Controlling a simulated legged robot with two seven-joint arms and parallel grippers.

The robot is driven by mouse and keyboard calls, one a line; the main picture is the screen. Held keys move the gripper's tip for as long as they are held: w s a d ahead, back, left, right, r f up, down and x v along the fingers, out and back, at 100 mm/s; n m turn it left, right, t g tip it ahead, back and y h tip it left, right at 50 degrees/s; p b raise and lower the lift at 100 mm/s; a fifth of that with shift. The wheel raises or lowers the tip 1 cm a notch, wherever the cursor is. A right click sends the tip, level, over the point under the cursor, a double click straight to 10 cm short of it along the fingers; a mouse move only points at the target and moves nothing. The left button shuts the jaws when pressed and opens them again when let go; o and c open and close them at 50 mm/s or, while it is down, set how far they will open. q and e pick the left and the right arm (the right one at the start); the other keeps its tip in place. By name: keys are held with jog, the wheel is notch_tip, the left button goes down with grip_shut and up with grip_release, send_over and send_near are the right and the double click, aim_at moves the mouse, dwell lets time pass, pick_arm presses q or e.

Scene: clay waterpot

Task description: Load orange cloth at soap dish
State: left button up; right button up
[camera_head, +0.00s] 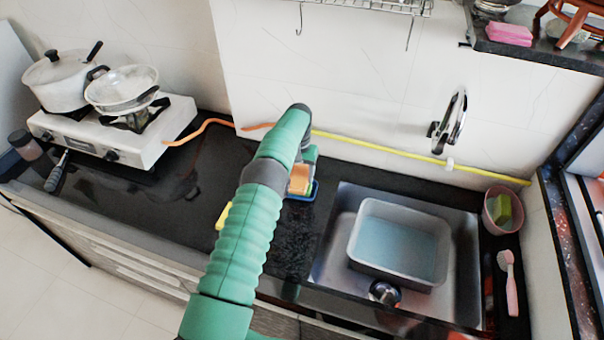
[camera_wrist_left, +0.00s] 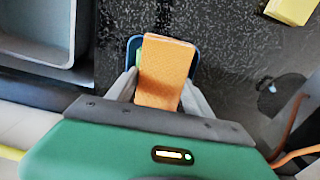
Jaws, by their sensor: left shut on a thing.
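The orange cloth (camera_wrist_left: 165,70) is held between the two fingers of my left gripper (camera_wrist_left: 163,88), which is shut on it. In the head view the cloth (camera_head: 299,181) shows beside my arm, and the gripper (camera_head: 307,160) is mostly hidden behind the arm. The blue soap dish (camera_wrist_left: 193,62) lies under the cloth in the wrist view; its blue rim also shows in the head view (camera_head: 313,194). A bit of green shows beside the cloth inside the dish. Whether the cloth touches the dish, I cannot tell. My right gripper is not in view.
A sink with a grey basin (camera_head: 352,245) lies to the right of the dish. A yellow block (camera_wrist_left: 292,10) lies on the black counter. A stove (camera_head: 180,125) with pots stands at left.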

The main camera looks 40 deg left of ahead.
aim_at(300, 174)
pick_arm(q)
jog(key=shift+f+b, duration=0.45)
jog(key=shift+f, duration=0.15)
dwell(1.5)
jog(key=shift+r, duration=0.1)
jog(key=shift+r+p, duration=2.25)
jog(key=shift+r, duration=1.25)
